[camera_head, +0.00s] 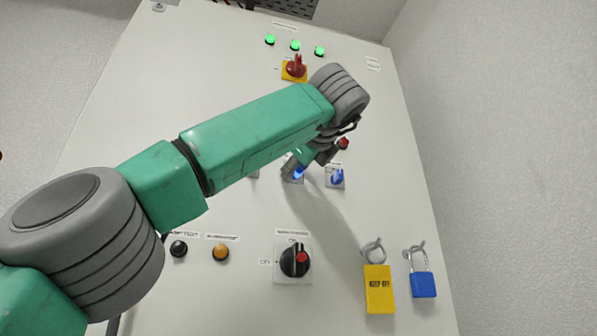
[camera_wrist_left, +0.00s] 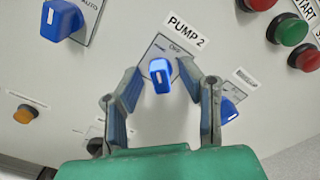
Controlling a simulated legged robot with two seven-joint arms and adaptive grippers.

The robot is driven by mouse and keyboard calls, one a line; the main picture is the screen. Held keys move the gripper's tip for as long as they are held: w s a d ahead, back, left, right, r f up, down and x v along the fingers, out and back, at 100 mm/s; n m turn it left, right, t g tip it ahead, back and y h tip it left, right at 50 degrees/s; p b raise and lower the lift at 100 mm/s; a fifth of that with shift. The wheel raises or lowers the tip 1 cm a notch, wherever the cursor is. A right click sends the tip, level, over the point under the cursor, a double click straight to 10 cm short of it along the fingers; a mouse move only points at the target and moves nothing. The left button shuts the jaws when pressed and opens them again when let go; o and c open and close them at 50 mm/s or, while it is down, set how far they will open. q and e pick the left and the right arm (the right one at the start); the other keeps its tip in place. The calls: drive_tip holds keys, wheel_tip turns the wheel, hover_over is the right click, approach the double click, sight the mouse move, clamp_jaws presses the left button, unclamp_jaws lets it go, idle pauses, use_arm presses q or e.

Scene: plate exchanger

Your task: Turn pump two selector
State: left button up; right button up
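The pump two selector is a blue knob (camera_wrist_left: 160,75) under a "PUMP 2" label in the left wrist view. In the head view its blue knob (camera_head: 298,173) shows beside my gripper, partly hidden. My left gripper (camera_wrist_left: 163,98) is open, with one finger on each side of the knob; I cannot tell whether either finger touches it. In the head view the left gripper (camera_head: 303,165) is at the panel, foreshortened behind my wrist. My right gripper is not in view.
A second blue selector (camera_head: 336,177) sits just right of my gripper. Another blue selector (camera_wrist_left: 62,20) is at upper left in the wrist view. Below are a black-and-red rotary switch (camera_head: 295,260), a yellow tag (camera_head: 379,290) and a blue padlock (camera_head: 423,284).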

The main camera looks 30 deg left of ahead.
use_arm(q)
drive_tip(key=v, duration=1.1)
drive_tip(key=shift+d, duration=0.35)
drive_tip(key=shift+w+a+f, duration=0.1)
drive_tip(key=shift+w, duration=0.05)
